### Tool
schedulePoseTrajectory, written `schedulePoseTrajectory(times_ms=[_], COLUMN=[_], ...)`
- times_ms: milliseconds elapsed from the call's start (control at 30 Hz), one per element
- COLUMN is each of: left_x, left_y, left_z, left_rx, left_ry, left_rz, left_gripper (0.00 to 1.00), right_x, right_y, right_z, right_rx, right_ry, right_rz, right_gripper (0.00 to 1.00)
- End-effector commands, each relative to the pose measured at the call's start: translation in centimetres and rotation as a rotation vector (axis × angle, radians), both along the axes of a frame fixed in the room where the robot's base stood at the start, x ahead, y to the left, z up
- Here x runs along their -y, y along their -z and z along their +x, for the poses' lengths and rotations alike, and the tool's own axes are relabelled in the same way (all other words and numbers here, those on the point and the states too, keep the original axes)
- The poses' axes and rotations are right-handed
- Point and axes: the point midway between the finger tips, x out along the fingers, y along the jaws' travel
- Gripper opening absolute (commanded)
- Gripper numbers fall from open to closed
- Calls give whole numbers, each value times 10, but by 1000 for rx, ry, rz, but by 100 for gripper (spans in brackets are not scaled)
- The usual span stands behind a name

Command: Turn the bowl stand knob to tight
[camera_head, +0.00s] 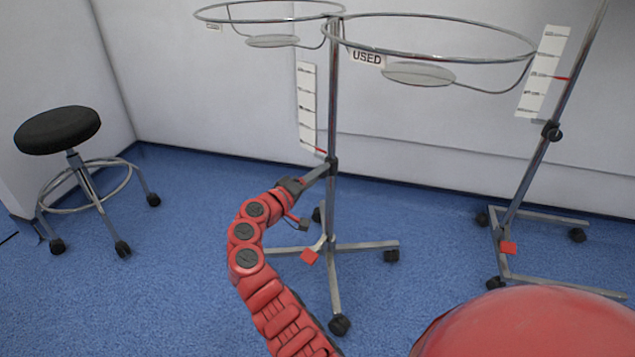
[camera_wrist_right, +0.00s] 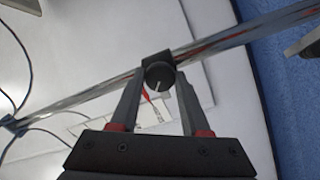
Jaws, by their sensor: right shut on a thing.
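The bowl stand (camera_head: 333,110) is a metal pole on a wheeled cross base, with two ring holders at the top. Its dark knob (camera_head: 332,164) sits on a collar at mid-pole. My left gripper is not in view.
The right ring (camera_head: 430,17) carries a "USED" label. A second pole stand (camera_head: 540,160) with its own knob is at the right. A black stool (camera_head: 57,130) stands at the left. A marked strip (camera_head: 306,105) is behind the pole. Blue floor (camera_head: 180,200) is clear between.

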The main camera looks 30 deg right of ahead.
Motion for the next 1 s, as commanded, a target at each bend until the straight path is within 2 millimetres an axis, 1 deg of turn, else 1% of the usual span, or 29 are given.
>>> schedulePoseTrajectory(times_ms=[33,100,300,600,800,1000], left_x=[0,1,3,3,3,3], left_y=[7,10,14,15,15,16], left_z=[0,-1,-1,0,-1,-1], left_rx=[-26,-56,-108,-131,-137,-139], left_ry=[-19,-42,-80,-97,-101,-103], left_rz=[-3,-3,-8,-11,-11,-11], left_gripper=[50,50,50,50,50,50], right_x=[0,-1,0,0,0,0], right_y=[5,4,2,1,0,0], right_z=[0,0,0,0,0,0], right_rx=[43,107,290,550,687,778], right_ry=[-2,-2,-2,-1,-1,-1], right_rz=[13,31,82,155,192,218], right_gripper=[0,0,0,0,0,0])
